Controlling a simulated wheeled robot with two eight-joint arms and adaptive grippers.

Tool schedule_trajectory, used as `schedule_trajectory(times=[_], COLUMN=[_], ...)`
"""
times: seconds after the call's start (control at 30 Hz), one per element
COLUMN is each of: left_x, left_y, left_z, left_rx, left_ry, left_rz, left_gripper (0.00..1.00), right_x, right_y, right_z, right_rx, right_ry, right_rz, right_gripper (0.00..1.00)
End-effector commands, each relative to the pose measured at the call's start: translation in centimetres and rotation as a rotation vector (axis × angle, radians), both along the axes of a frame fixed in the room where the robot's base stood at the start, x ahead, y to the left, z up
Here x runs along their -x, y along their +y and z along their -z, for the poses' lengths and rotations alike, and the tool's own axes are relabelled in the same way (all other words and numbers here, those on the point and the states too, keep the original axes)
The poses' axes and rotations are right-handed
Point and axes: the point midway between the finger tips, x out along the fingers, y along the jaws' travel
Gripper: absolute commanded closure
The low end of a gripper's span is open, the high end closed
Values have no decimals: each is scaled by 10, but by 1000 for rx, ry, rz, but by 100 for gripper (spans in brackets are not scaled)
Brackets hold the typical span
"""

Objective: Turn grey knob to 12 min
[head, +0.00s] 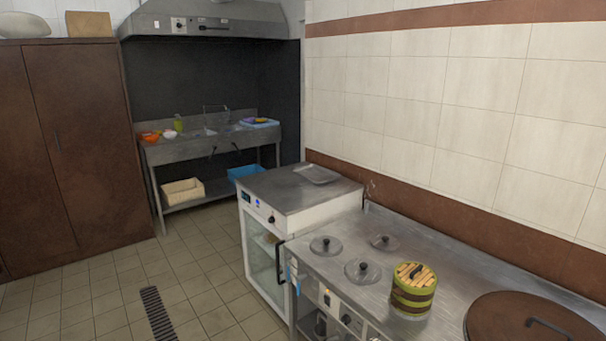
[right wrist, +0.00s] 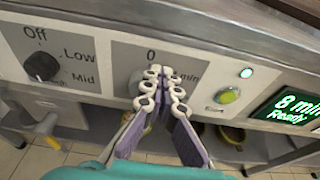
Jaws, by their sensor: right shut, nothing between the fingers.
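In the right wrist view, the grey knob (right wrist: 135,84) sits on the steel control panel (right wrist: 112,56), mostly hidden behind my right gripper. A "0" is printed above it and part of "min" shows to its right; its pointer cannot be read. My right gripper (right wrist: 162,78) is shut and empty, its fingertips together in front of the knob; whether they touch it I cannot tell. A display (right wrist: 292,108) on the right reads "8 min Ready". My left gripper is in no view.
In the right wrist view, a black Off/Low/Mid knob (right wrist: 41,67) is left, and a green button (right wrist: 228,96) right, of the grey knob. In the head view, several round lids (head: 363,271), a green banded steamer (head: 412,304) and a brown lid (head: 500,320) occupy the steel counter (head: 335,250).

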Motion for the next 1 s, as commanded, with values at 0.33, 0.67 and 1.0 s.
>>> schedule_trajectory(times=[0.33, 0.67, 1.0], left_x=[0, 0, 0], left_y=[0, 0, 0], left_z=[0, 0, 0], left_rx=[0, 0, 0], left_ry=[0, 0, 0], left_rz=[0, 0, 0], left_gripper=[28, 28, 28], right_x=[6, 31, 39], right_y=[5, 37, 46], right_z=[-7, -7, -7], right_rx=[0, 0, 0], right_ry=[0, 0, 0], right_rz=[-3, -3, 0], right_gripper=[100, 100, 100])
